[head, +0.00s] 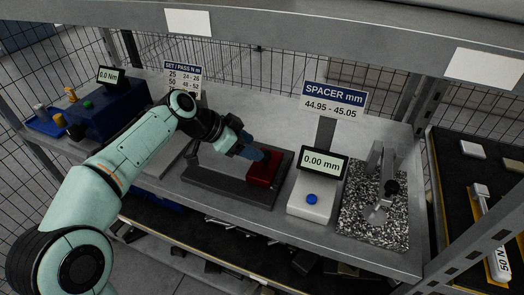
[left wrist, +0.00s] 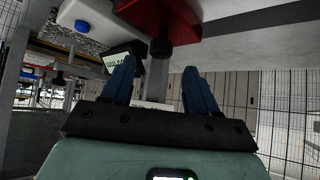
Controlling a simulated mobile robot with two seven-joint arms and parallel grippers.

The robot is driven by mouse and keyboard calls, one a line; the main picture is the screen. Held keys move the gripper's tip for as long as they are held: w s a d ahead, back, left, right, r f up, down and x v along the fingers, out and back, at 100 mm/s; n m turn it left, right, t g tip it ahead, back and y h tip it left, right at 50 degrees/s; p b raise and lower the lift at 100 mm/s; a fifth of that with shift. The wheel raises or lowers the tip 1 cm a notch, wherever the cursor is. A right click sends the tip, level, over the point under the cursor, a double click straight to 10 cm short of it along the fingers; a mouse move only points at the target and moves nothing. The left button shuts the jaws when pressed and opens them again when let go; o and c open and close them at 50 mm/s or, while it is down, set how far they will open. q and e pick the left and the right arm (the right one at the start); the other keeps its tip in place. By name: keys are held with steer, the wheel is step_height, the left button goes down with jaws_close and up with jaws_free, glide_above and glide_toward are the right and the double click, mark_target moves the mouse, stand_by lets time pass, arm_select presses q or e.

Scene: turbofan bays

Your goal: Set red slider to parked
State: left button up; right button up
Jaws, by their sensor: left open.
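The red slider (head: 264,170) is a red block at the right end of a dark grey base (head: 222,192) on the shelf. In the left wrist view the red slider (left wrist: 188,16) shows at the top, with a dark knob (left wrist: 161,47) sticking out from it. My left gripper (head: 252,153) has blue fingers and reaches in from the left, close to the slider. In the left wrist view my left gripper (left wrist: 156,68) has its fingers apart, with the knob beyond and between the tips. Nothing is held, and contact cannot be told. My right gripper is not in view.
A white gauge (head: 311,198) reading 0.00 mm with a blue button stands right of the base. Further right is a speckled stone plate (head: 358,218) with a metal stand (head: 380,190). A dark blue tester (head: 105,108) stands at left. A shelf beam crosses above.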

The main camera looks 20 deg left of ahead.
mark_target(265, 162)
arm_select(q)
steer(key=x, duration=0.5)
steer(key=shift+w, duration=0.1)
